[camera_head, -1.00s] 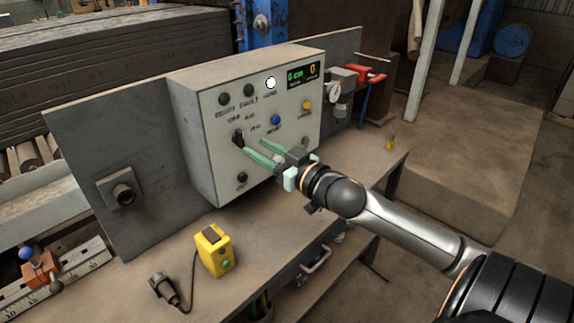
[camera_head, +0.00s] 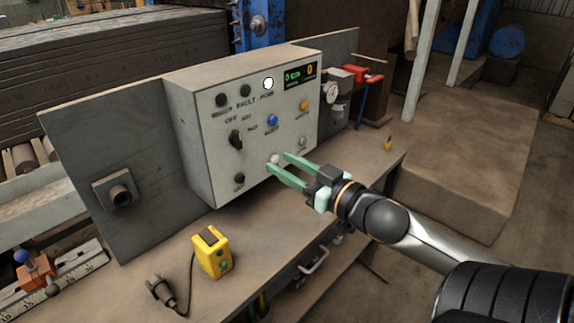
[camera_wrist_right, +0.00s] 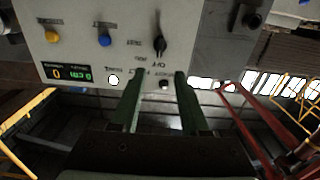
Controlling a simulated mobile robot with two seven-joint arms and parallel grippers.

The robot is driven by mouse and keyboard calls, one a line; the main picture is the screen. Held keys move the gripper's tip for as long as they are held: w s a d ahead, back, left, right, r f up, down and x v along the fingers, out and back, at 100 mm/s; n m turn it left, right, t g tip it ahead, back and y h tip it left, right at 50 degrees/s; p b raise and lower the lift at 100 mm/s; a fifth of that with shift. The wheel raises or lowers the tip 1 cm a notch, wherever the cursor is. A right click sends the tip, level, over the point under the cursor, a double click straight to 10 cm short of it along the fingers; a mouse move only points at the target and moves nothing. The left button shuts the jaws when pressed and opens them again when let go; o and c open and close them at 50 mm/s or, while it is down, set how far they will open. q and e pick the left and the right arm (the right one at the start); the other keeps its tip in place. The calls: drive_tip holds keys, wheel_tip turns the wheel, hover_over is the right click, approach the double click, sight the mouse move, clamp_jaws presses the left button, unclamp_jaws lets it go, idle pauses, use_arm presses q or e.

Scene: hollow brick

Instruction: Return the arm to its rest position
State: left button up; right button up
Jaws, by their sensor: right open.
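My right gripper (camera_head: 278,172) is open and empty, its two green fingers pointing at the lower front of the grey control box (camera_head: 205,140). In the head view a pale round button (camera_head: 275,158) shows near the fingertips; I cannot tell whether they touch the panel. The black rotary knob (camera_head: 235,138) is up and left of the fingers, clear of them. In the right wrist view the fingers (camera_wrist_right: 156,82) are spread apart, with the knob (camera_wrist_right: 160,45) beyond them and nothing between them. My left gripper is not in view.
The box stands on a workbench (camera_head: 300,235) before a grey backplate (camera_head: 80,140). A red clamp (camera_head: 362,76) and a gauge (camera_head: 331,91) are right of the box. Open floor lies to the right.

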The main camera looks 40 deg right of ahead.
idle(0.3)
drive_tip(key=s+a+f+m+g+h, duration=0.1)
drive_tip(key=s+f+g, duration=0.1)
drive_tip(key=f, duration=1)
drive_tip(key=s+a+f+g, duration=0.2)
drive_tip(key=s+f+g, duration=0.1)
drive_tip(key=f, duration=0.8)
drive_tip(key=s+a+f+n+g+y, duration=0.1)
drive_tip(key=s+a+f, duration=0.3)
drive_tip(key=a+f, duration=0.3)
drive_tip(key=s+a+f+n+g+y, duration=0.1)
drive_tip(key=s+a+f+g, duration=0.1)
drive_tip(key=s+a+f, duration=0.3)
drive_tip(key=a+f, duration=0.2)
drive_tip(key=a, duration=0.1)
drive_tip(key=shift+s+a+f+g+p, duration=0.2)
drive_tip(key=shift+a+f+g+p, duration=0.1)
drive_tip(key=shift+f+p, duration=0.1)
